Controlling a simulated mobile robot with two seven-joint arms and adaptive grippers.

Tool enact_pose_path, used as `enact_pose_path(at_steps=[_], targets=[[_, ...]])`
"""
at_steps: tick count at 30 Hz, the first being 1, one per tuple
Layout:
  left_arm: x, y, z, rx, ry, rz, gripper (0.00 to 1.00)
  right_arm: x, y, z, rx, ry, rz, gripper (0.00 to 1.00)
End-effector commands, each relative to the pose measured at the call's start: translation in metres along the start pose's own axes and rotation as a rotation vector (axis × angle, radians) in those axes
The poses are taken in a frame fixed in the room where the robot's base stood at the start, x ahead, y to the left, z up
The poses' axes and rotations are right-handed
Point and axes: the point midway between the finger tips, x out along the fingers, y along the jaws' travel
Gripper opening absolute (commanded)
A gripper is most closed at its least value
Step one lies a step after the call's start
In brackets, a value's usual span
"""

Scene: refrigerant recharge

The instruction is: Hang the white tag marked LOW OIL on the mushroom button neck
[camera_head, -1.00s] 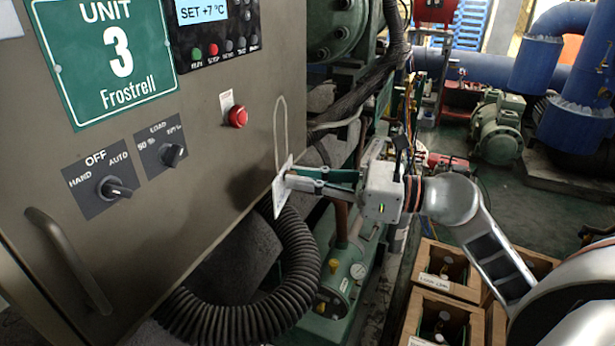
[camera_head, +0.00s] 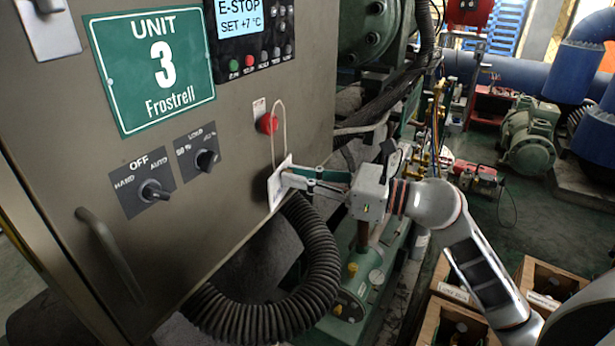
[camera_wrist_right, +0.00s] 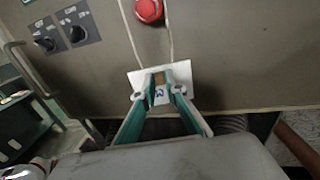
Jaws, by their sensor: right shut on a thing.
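The white tag (camera_head: 279,184) is held upright in front of the grey cabinet by my right gripper (camera_head: 287,180), which is shut on its lower part. Its print is mostly hidden by the fingers. A thin pale cord loop (camera_head: 285,124) rises from the tag. The red mushroom button (camera_head: 268,124) on the cabinet front is inside the loop's outline or close beside it in the head view. In the right wrist view, the button (camera_wrist_right: 149,10) shows between the two strands above the tag (camera_wrist_right: 180,75). I cannot tell whether the loop is around the neck. My left gripper is not in view.
The cabinet carries a green Unit 3 sign (camera_head: 152,66), a display reading E-STOP (camera_head: 240,18), two rotary switches (camera_head: 152,192) and a door handle (camera_head: 110,256). A black corrugated hose (camera_head: 315,270) curves below the tag. Wooden crates (camera_head: 432,326) stand lower right.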

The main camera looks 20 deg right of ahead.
Motion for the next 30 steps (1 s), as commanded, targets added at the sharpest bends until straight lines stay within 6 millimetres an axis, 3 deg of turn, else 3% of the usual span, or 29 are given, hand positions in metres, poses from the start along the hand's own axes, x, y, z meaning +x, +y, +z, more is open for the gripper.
enact_pose_path(at_steps=[16, 30], targets=[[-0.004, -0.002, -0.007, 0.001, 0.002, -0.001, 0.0, 0.035, -0.006, 0.001, 0.001, 0.0, 0.001, 0.0], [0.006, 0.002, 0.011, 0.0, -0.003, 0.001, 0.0, 0.034, -0.005, -0.025, 0.002, 0.002, 0.002, 0.0]])
